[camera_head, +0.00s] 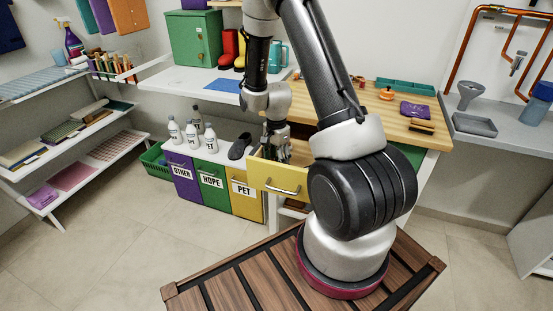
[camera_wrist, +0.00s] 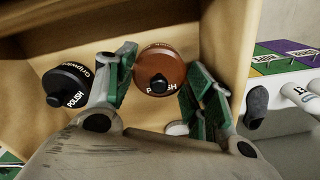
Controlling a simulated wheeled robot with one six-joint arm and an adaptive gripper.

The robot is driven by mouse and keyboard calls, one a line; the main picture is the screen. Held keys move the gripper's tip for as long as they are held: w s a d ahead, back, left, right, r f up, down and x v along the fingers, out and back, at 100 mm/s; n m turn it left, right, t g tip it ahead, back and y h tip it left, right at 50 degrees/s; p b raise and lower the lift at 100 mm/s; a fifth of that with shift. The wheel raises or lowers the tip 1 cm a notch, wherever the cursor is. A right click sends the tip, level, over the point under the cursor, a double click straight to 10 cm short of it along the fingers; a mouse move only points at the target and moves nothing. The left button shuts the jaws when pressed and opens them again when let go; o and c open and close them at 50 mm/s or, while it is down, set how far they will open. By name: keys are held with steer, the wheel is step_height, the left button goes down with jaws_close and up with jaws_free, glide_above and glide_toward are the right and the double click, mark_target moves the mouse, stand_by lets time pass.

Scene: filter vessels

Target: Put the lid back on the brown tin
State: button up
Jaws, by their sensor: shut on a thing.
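My gripper (camera_wrist: 160,76) has its green-padded fingers on both sides of a round brown lid (camera_wrist: 172,58) with a black knob and POLISH lettering. The lid hides whatever is below it, so I cannot tell whether it rests on the brown tin. A black tin (camera_wrist: 62,80) with a black knob and POLISH lettering stands to the left, beside the left finger. In the head view my gripper (camera_head: 277,151) reaches down into the open yellow-fronted drawer (camera_head: 280,180); the lid is too small to make out there.
The drawer's wooden walls (camera_wrist: 228,45) are close around the fingers. A small pale object (camera_wrist: 177,128) is partly hidden by the right finger. Outside stand labelled bins (camera_head: 212,183), a dark shoe (camera_head: 239,146) and white bottles (camera_head: 192,134). The wooden worktop (camera_head: 400,98) is beside the arm.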

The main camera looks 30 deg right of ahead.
steer(key=o, duration=0.9)
steer(key=shift+w, duration=0.1)
steer(key=shift+r, duration=0.1)
steer(key=shift+w, duration=0.1)
steer(key=shift+c, duration=1)
